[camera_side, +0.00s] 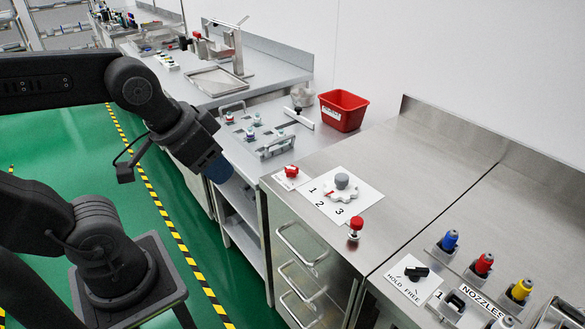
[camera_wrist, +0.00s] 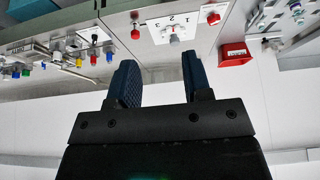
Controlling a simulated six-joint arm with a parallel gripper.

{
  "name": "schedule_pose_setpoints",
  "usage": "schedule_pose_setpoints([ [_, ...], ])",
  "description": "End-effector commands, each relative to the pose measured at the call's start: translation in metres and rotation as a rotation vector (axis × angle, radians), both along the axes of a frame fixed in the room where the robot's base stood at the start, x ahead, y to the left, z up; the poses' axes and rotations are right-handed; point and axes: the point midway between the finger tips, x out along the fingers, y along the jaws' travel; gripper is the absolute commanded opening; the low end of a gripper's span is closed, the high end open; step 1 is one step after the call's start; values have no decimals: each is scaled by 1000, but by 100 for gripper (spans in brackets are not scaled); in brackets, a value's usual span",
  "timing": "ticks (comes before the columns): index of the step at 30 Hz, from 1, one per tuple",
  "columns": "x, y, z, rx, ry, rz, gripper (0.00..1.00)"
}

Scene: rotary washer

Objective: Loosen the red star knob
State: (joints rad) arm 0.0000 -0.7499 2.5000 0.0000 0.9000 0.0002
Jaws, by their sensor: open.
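The red star knob (camera_side: 291,170) sits on a small white plate near the front edge of the steel counter, left of the numbered plate. It also shows in the wrist view (camera_wrist: 213,18), at the top right of centre. My gripper (camera_side: 217,169) hangs in the air in front of the counter, left of the knob and apart from it. In the wrist view its two blue fingers (camera_wrist: 158,75) stand wide apart with nothing between them. The knob's lobes are too small to make out clearly.
A white plate marked 1, 2, 3 (camera_side: 365,203) carries a white wheel with a grey hub (camera_side: 342,181). A red-topped post (camera_side: 356,224) stands at the front edge. A red bin (camera_side: 343,110) is behind. Coloured nozzles (camera_side: 484,264) stand at right.

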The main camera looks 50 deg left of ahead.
Motion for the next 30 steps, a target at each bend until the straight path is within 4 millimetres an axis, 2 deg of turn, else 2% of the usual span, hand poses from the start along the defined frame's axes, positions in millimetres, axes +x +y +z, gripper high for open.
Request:
schedule_pose_setpoints([
  [1, 1, 0, 1, 2, 2, -2, 50],
  [4, 10, 3, 4, 20, 19, -28, 60],
  [7, 31, 8, 12, 62, 60, -93, 65],
  [12, 88, 27, 20, 153, 160, -272, 65],
  [16, 135, 47, 15, 206, 237, -425, 65],
  [20, 180, 71, 0, 240, 309, -583, 65],
  [24, 223, 100, -28, 257, 376, -756, 65],
  [30, 262, 133, -68, 259, 431, -948, 65],
])
